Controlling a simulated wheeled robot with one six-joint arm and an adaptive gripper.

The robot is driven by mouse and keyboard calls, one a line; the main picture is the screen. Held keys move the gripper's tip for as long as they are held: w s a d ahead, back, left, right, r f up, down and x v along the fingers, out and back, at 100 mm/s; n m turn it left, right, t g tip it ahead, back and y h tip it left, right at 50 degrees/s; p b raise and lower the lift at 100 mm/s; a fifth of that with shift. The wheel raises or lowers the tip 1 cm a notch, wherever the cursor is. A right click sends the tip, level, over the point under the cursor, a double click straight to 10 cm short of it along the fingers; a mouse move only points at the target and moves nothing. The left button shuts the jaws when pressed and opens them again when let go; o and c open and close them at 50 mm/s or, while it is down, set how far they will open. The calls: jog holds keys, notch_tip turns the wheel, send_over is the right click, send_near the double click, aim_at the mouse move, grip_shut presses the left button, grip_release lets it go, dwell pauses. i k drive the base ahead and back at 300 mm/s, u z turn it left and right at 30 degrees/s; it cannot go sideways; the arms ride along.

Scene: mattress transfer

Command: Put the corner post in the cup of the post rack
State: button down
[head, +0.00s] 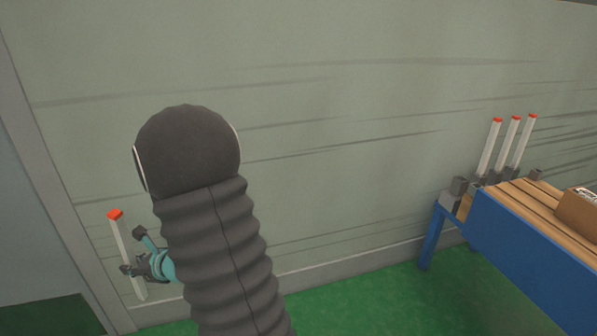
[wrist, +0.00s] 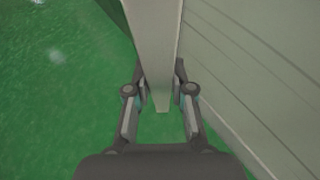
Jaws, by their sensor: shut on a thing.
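The corner post (head: 122,240) is a pale, slim bar with a red top, near upright and slightly tilted, at the lower left of the head view. My gripper (head: 131,270) is shut on it below its middle. In the wrist view the post (wrist: 156,50) runs between both fingers of my gripper (wrist: 160,92). At the right, three similar red-topped posts stand in a row behind a blue-sided table. Whether these are open cups is too small to tell.
The blue table (head: 520,235) has a wooden slatted top with a brown box (head: 580,210) on it. A grey-green wall (head: 330,150) stands close behind the post. Green floor (head: 350,300) lies open between my arm and the table.

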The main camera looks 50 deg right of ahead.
aim_at(457, 193)
jog(key=u, duration=0.65)
jog(key=k, duration=0.95)
jog(key=z, duration=3.1)
